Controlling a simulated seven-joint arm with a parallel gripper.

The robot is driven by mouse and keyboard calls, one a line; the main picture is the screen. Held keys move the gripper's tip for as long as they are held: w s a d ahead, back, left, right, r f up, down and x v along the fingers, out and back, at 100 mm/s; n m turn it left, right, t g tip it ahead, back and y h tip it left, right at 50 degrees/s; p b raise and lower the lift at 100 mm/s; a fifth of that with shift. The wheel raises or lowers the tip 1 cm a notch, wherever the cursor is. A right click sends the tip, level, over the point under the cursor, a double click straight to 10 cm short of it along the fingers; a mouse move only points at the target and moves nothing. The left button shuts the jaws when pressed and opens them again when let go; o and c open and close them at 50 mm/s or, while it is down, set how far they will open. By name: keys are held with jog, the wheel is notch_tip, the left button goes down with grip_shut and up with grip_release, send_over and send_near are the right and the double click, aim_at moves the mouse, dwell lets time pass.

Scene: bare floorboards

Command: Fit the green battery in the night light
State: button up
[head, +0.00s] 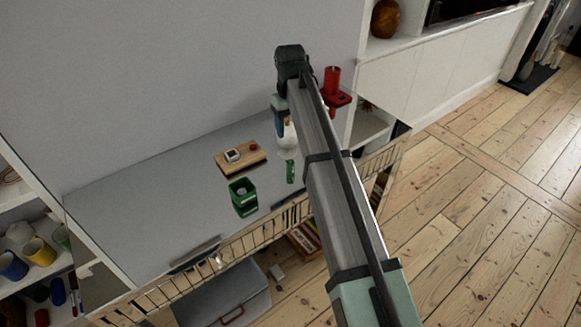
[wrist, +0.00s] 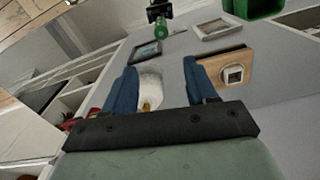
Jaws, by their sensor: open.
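My gripper (head: 283,120) is above the far right part of the grey surface, partly behind my arm in the head view. In the wrist view its two blue fingers (wrist: 157,82) stand apart. A white rounded object with a yellow end (wrist: 149,88) shows between them; I cannot tell whether it lies within their reach. A small green piece, seemingly the battery (head: 290,171), is on the surface beside my arm; a green cylinder (wrist: 163,31) shows in the wrist view. A wooden board (head: 226,166) carries a white square device (head: 232,155) and a red knob (head: 253,145). I cannot tell which object is the night light.
A green open container (head: 243,190) stands left of the small green piece. A red stand (head: 336,98) is right of my gripper. A wire rail (head: 245,243) runs along the front edge. Flat frames (wrist: 213,28) lie on the surface. The surface's left part is mostly clear.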

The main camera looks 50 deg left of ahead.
aim_at(290, 161)
notch_tip(290, 161, down, 8)
jog(key=shift+d+f, duration=0.1)
jog(key=shift+f, duration=0.1)
jog(key=f, duration=0.4)
jog(key=shift+s+d, duration=0.25)
jog(key=shift+d, duration=0.1)
jog(key=shift+f, duration=0.6)
grip_shut()
jog(key=shift+r, duration=0.1)
